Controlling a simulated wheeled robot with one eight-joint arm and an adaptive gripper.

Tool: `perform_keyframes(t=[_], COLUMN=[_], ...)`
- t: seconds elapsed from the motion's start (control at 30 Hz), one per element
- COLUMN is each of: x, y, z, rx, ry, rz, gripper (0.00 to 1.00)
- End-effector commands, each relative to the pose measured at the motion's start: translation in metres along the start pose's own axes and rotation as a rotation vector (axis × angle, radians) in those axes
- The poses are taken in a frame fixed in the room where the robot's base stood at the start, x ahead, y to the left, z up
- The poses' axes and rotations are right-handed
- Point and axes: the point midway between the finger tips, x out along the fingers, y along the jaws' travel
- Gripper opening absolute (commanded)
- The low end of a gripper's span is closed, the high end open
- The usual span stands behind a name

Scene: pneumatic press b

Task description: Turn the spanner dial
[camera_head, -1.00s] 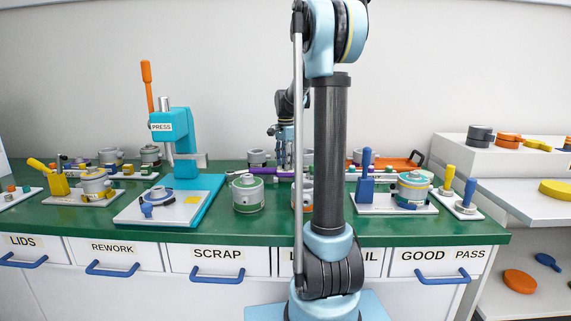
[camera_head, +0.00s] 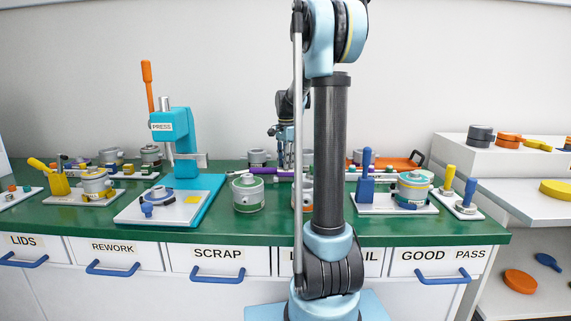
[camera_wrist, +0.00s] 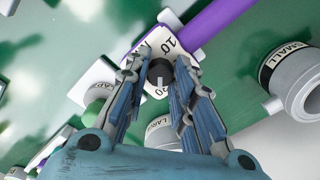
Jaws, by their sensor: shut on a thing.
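The purple spanner (camera_wrist: 222,22) runs to the upper right in the wrist view. A white dial plate (camera_wrist: 172,32) with black numbers, "10" among them, sits at its end. A dark round knob (camera_wrist: 160,72) with a pale pointer mark stands on the plate. My gripper (camera_wrist: 162,64) has one finger on each side of the knob and is shut on it. In the head view the spanner (camera_head: 268,170) lies on the green bench, partly hidden by my arm. My gripper is small there and the dial cannot be made out.
A grey cylinder labelled SMALL (camera_wrist: 292,82) stands right of the dial in the wrist view. In the head view a blue press (camera_head: 178,150) stands left and an orange tray (camera_head: 400,162) lies right.

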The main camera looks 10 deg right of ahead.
Motion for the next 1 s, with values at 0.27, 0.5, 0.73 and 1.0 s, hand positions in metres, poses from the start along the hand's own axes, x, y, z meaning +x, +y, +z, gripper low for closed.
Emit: perform_keyframes(t=[0.27,0.5,0.73,1.0], x=[0.0001,0.0001,0.0001,0.0000], y=[0.0001,0.0001,-0.0001,-0.0003], z=[0.0003,0.0004,0.0004,0.0004], rx=[-0.013,-0.036,-0.104,-0.310], ry=[0.000,0.000,0.000,0.000], rz=[0.000,0.000,0.000,0.000], gripper=[0.00,0.00,0.00,0.00])
